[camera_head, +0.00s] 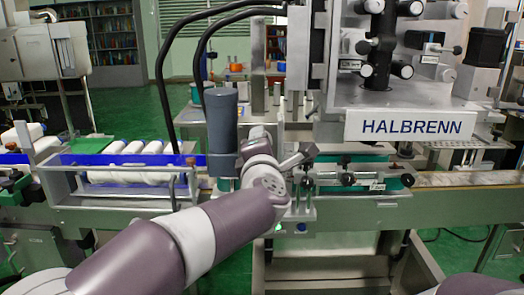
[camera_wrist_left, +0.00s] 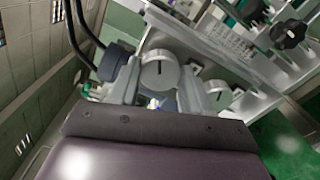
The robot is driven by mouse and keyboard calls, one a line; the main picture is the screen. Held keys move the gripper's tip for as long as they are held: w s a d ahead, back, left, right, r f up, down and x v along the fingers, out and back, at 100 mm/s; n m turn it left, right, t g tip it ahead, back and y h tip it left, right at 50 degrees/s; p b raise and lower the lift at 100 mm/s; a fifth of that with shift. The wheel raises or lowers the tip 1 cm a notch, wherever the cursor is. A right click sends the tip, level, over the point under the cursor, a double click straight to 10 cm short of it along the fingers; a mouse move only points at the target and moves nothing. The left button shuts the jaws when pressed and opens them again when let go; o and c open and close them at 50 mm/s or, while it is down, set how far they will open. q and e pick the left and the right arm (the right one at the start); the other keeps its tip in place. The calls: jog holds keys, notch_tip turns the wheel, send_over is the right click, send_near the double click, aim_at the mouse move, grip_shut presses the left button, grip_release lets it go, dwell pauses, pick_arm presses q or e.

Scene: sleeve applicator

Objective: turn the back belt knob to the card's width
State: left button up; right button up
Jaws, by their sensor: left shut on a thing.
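My left gripper (camera_head: 300,157) reaches to the machine's front by the belt, at the centre of the head view. In the left wrist view, my left gripper (camera_wrist_left: 160,82) has its fingers on either side of a round grey knob (camera_wrist_left: 159,70) with a dark line across its face, and is shut on it. A second round grey knob (camera_wrist_left: 216,95) with a similar line sits just to the right. In the head view my arm hides the held knob. A small white card (camera_head: 377,187) with unreadable writing is at the belt's front edge. My right gripper is out of view.
White cylinders (camera_head: 127,165) lie in a blue-lined tray on the left. The HALBRENN machine head (camera_head: 416,125) stands above the belt. A black lobed knob (camera_wrist_left: 289,34) is at upper right in the wrist view. The conveyor (camera_head: 465,180) runs on to the right.

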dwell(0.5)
pick_arm(q)
jog(key=o, duration=1.1)
jog(key=shift+c, duration=0.2)
jog(key=s, duration=1.2)
jog(key=shift+s, duration=0.35)
